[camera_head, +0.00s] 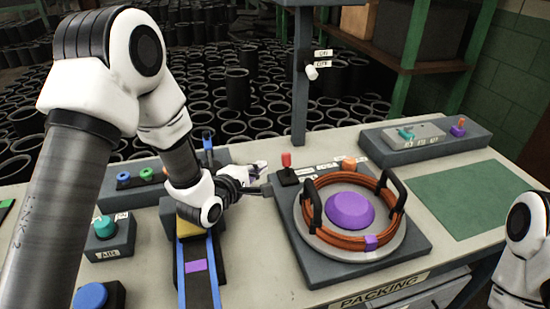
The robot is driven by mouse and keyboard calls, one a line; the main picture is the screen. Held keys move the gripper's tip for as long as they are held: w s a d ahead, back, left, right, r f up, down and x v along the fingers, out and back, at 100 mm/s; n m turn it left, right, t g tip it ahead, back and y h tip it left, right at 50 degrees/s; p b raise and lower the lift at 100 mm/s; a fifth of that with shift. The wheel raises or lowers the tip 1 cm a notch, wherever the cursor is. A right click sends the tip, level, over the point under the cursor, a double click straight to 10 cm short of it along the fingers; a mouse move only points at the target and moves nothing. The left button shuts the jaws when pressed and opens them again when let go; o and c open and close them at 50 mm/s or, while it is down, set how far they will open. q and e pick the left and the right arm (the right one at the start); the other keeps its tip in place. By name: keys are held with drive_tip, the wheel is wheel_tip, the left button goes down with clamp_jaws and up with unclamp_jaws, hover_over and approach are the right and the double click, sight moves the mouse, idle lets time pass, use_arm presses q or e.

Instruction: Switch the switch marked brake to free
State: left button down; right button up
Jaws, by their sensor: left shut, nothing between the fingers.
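No label that I can read says brake, so I cannot tell for sure which control it is. A red-topped lever (286,160) stands on a dark base at the back left corner of the grey turntable unit (420,247), with small white labels beside it. A white-knobbed switch (311,72) with two small labels sits on the post. My left gripper (262,168) is shut and empty, just left of the red lever and seemingly apart from it. My right gripper is out of view; only part of that arm shows at the right edge.
Orange rings with black handles (312,205) surround a purple dome (349,210). An orange block (348,163) sits behind them. A blue-edged track (214,270) lies under my left arm. A grey control box (420,133) stands back right; the green mat (480,200) is clear.

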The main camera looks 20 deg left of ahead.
sight(287, 167)
use_arm(q)
drive_tip(key=x, duration=0.8)
drive_tip(key=shift+w+f+p, duration=0.15)
drive_tip(key=shift+w+p, duration=0.2)
